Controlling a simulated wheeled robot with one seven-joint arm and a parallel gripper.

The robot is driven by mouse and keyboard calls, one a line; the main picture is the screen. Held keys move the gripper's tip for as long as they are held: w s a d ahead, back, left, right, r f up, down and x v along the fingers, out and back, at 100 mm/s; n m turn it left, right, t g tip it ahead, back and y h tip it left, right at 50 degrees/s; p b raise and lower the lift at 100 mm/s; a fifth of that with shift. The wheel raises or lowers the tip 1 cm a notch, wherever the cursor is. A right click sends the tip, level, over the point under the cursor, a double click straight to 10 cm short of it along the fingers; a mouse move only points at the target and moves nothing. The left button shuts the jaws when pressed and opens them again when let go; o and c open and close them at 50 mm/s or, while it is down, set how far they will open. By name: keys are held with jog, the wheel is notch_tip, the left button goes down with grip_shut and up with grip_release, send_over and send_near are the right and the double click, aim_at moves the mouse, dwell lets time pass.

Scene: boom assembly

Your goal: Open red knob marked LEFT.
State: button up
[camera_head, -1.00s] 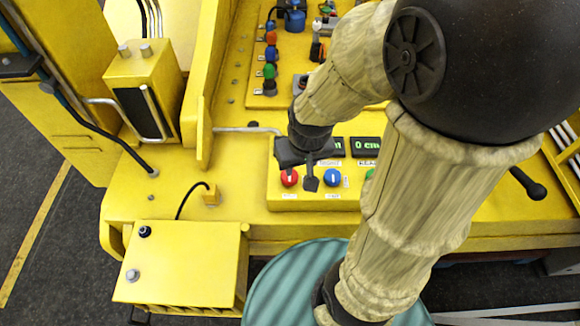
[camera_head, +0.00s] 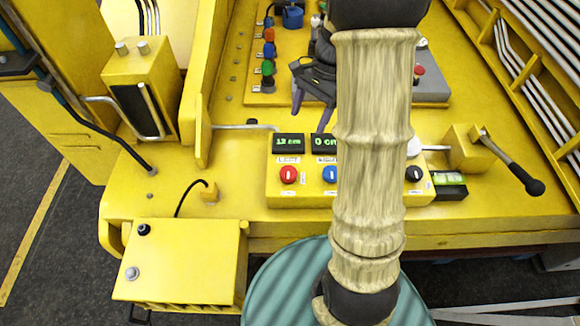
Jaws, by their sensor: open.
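The red knob (camera_head: 288,175) sits at the left end of the yellow control box (camera_head: 308,197), under a label that seems to read LEFT. A display reading about 12 cm (camera_head: 289,143) is above it. A blue knob (camera_head: 330,175) is to its right, and a display reading 0 cm (camera_head: 322,143) is above that. My gripper (camera_head: 303,94) is open and empty. It is above and behind the box, over the yellow panel, clear of the red knob. My arm hides the middle of the box.
A column of coloured connectors (camera_head: 268,50) stands behind on the left. A lever with a black grip (camera_head: 535,187) is at the right. A small yellow box (camera_head: 180,262) is at the front left. A thin grey rod (camera_head: 245,127) lies left of the displays.

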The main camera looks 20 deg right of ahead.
aim_at(289, 171)
jog(key=p+x, duration=0.2)
jog(key=x, duration=1.5)
jog(key=shift+s+a+f+p, duration=0.1)
jog(key=shift+f+p, duration=0.1)
jog(key=shift+p, duration=0.1)
jog(key=c, duration=1)
